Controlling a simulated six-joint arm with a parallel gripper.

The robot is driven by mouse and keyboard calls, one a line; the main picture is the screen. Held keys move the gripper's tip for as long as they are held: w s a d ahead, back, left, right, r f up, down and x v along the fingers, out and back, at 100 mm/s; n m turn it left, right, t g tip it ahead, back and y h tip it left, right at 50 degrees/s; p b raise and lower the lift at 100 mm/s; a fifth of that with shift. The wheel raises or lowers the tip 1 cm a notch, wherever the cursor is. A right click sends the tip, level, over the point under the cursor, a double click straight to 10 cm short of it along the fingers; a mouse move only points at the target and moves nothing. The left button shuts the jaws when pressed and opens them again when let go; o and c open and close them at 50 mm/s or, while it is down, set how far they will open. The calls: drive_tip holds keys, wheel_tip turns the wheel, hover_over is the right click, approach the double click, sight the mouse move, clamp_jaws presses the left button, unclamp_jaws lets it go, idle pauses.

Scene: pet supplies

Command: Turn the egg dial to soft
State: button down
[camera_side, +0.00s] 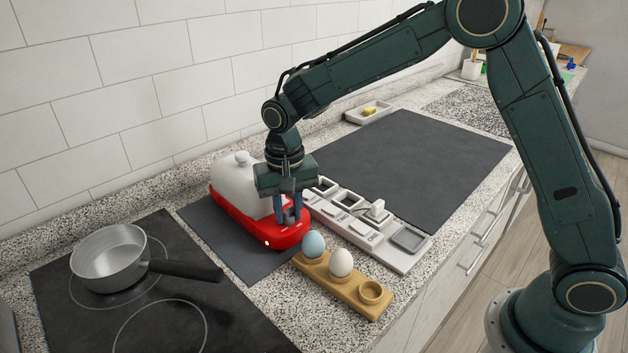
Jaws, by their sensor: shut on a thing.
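The egg cooker has a red base (232,213) and a white domed lid (237,181), and stands on a dark grey mat. My gripper (291,217) points down over the front right end of the red base. Its blue fingers are shut on the egg dial, which is mostly hidden between them. A small white light dot shows on the base's front edge. The dial's setting marks cannot be read from here.
A wooden holder (352,296) with a blue egg (314,244), a white egg (340,262) and an empty cup stands close in front. A white compartment tray (400,258) lies to the right. A saucepan (110,257) sits on the hob at left. A large dark mat (430,155) is clear.

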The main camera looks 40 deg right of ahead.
sight(288, 210)
drive_tip(key=shift+m, duration=0.9)
drive_tip(key=c, duration=1.2)
unclamp_jaws()
drive_tip(key=shift+r, duration=0.1)
wheel_tip(288, 210, up, 14)
